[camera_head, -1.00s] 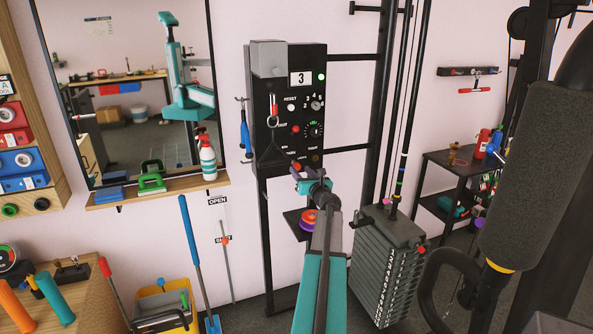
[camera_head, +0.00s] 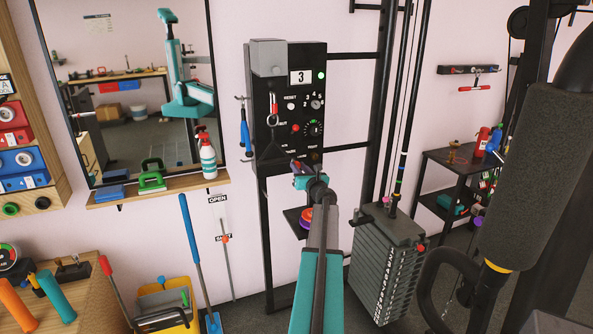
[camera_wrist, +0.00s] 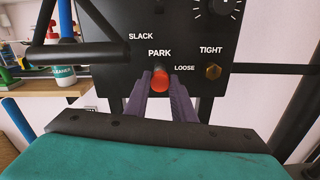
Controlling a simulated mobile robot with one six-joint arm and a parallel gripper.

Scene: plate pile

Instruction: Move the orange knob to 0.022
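The orange knob (camera_wrist: 160,80) shows in the wrist view as a short red-orange cylinder. It is at the PARK label near the bottom edge of a black panel (camera_wrist: 108,72). My gripper (camera_wrist: 160,92) has its two purple fingers on either side of the knob. The fingers look apart, with a narrow gap beside the knob; contact is hard to make out. In the head view my gripper (camera_head: 310,178) is at the lower part of the black control panel (camera_head: 290,185) and hides the knob there. Another orange-red knob (camera_head: 225,238) is on a vertical rod between OPEN and SHUT labels.
A brass knob (camera_wrist: 212,71) is close to the right of the fingers. A dark bar (camera_wrist: 80,53) crosses the wrist view at left. A weight stack (camera_head: 385,265) stands right of my arm. A shelf (camera_head: 160,189) with a spray bottle (camera_head: 207,155) is left of the panel.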

